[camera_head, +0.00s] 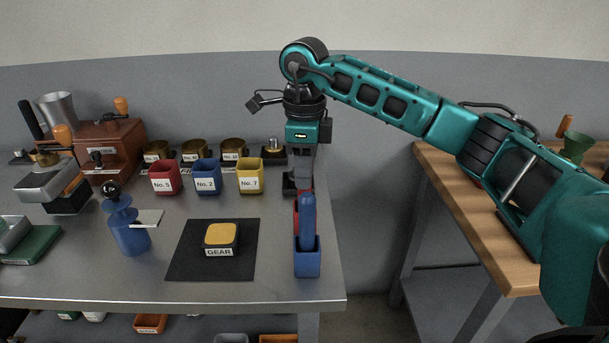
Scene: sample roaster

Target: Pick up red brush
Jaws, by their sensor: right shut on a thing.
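A red brush (297,212) stands at the right end of the grey table, mostly hidden behind a blue brush (308,220). The blue brush is upright in a blue holder (307,264) near the table's right edge. My right gripper (302,188) reaches straight down from above, just behind the blue brush, and is shut on the red brush. The fingertips and the lower part of the red brush are hidden, so I cannot tell whether it is off the table. My left gripper is not in view.
A black mat (183,264) with a GEAR box (220,239) lies left of the brushes. Red (166,185), blue (207,185) and yellow (250,183) cups stand behind it. A blue bottle (131,239) is further left. A wooden table (484,230) stands right, across a gap.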

